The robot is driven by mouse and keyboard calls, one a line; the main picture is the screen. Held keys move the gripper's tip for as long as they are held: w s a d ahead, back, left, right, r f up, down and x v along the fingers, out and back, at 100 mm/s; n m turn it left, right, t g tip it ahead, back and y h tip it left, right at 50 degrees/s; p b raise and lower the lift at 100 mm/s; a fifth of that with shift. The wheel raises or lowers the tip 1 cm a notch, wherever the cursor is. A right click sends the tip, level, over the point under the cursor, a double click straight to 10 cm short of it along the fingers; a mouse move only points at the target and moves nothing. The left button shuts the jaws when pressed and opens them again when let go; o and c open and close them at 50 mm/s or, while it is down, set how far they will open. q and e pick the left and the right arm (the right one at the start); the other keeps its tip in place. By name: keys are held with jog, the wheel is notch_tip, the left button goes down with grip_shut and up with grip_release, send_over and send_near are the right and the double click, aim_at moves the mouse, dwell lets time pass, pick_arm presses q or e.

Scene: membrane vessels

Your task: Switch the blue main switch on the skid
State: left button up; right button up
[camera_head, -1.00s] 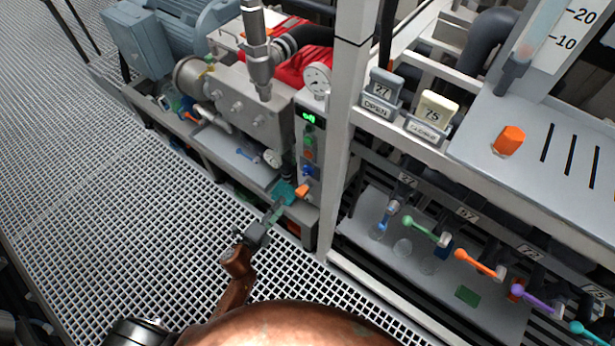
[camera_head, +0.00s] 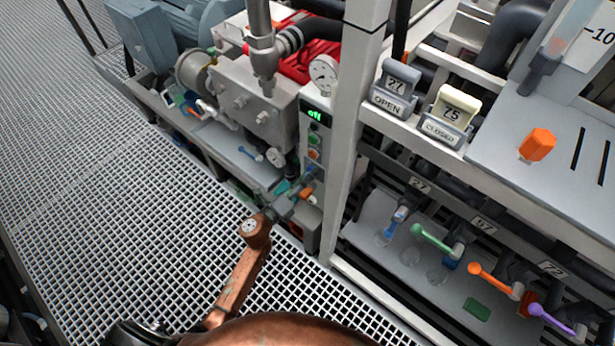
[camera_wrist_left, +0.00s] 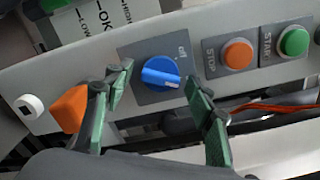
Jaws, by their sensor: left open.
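The blue main switch (camera_wrist_left: 160,72) is a round rotary knob on a grey square plate in the left wrist view, with a small "off" label beside it. In the head view the switch (camera_head: 311,170) is small, low on the narrow grey control panel (camera_head: 326,107). My left gripper (camera_head: 296,192) is close to the panel, partly covering its lower part. In the left wrist view its green-padded fingers (camera_wrist_left: 158,80) are open, one on each side of the switch; I see no clear contact. My right gripper is not in view.
Above the switch are an orange stop button (camera_wrist_left: 238,54) and a green start button (camera_wrist_left: 294,41). An orange part (camera_wrist_left: 70,108) lies close behind one finger, near a white knob (camera_wrist_left: 28,105). The panel's green display (camera_head: 315,114) reads "off". A white post (camera_head: 350,120) stands beside it.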

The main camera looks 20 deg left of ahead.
pick_arm(q)
jog(key=c, duration=1.2)
jog(key=shift+o, duration=0.2)
jog(key=n+p, duration=0.1)
jog(key=n, duration=0.1)
jog(key=n+p, duration=0.2)
jog(key=shift+r+n, duration=0.2)
jog(key=shift+n, duration=0.2)
jog(key=n+p, duration=0.3)
jog(key=n, duration=0.1)
jog(key=shift+f+n+p, duration=0.1)
jog(key=shift+n+p, duration=0.6)
jog(key=shift+n, duration=0.9)
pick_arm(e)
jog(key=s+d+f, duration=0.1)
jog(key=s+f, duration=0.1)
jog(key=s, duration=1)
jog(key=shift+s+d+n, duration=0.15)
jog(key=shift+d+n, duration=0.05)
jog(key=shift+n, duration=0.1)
pick_arm(q)
jog(key=shift+f, duration=0.1)
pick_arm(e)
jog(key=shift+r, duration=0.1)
